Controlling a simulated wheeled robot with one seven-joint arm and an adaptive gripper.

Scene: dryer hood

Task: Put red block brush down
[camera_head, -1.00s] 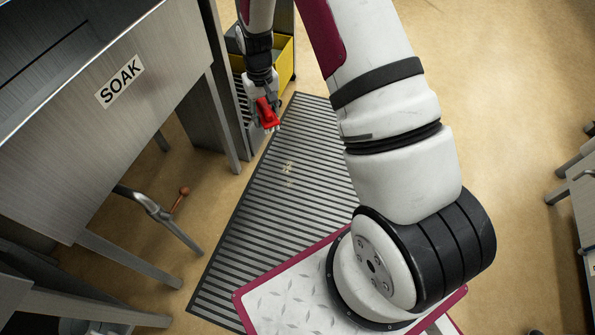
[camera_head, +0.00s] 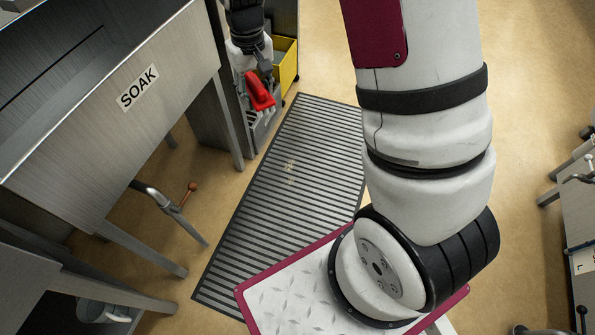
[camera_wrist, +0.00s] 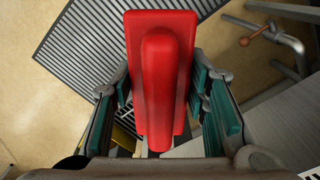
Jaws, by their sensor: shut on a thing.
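The red block brush (camera_head: 260,91) is a red block with a raised rounded handle. My gripper (camera_head: 264,84) is shut on it and holds it in the air near the grey cabinet, at the upper left in the head view. In the wrist view the brush (camera_wrist: 158,75) fills the middle, between the two teal-padded fingers (camera_wrist: 160,110). The brush's underside is hidden. Where the pads touch it is partly hidden by the brush itself.
A steel soak sink (camera_head: 190,55) stands at the left, with a pipe valve (camera_head: 172,203) beneath it. A yellow bin (camera_head: 286,62) stands behind my gripper. A striped grey mat (camera_head: 285,190) lies on the tan floor.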

